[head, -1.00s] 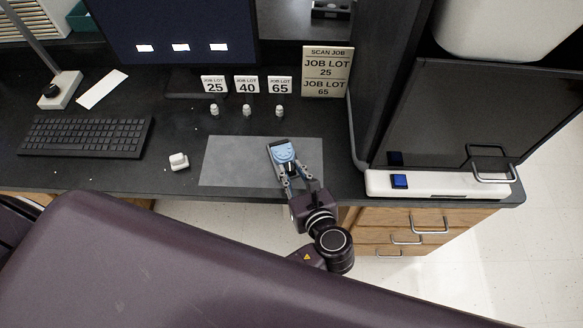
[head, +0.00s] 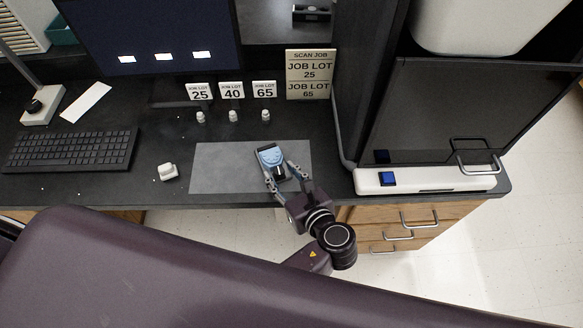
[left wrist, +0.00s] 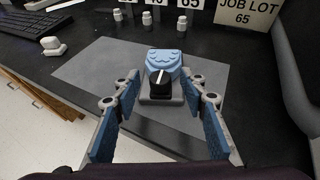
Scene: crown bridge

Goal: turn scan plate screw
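The scan plate (head: 270,157) is a small grey plate carrying a light blue dental model (left wrist: 167,60). It lies on a grey mat (head: 218,166) on the dark bench. The screw (left wrist: 160,82) is a black knob with a white pointer line, on the near side of the plate in the left wrist view. My left gripper (head: 285,177) is open at the plate's near side. In the left wrist view its blue-padded fingers (left wrist: 163,98) stand apart on either side of the screw, and I see no contact with it. My right gripper is not in view.
Several small white pieces stand on the bench: three by the job lot cards (head: 232,91), and a larger one (head: 168,172) left of the mat. A keyboard (head: 70,149) is at left. A white device (head: 430,180) with a blue button stands at right. The mat's left part is clear.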

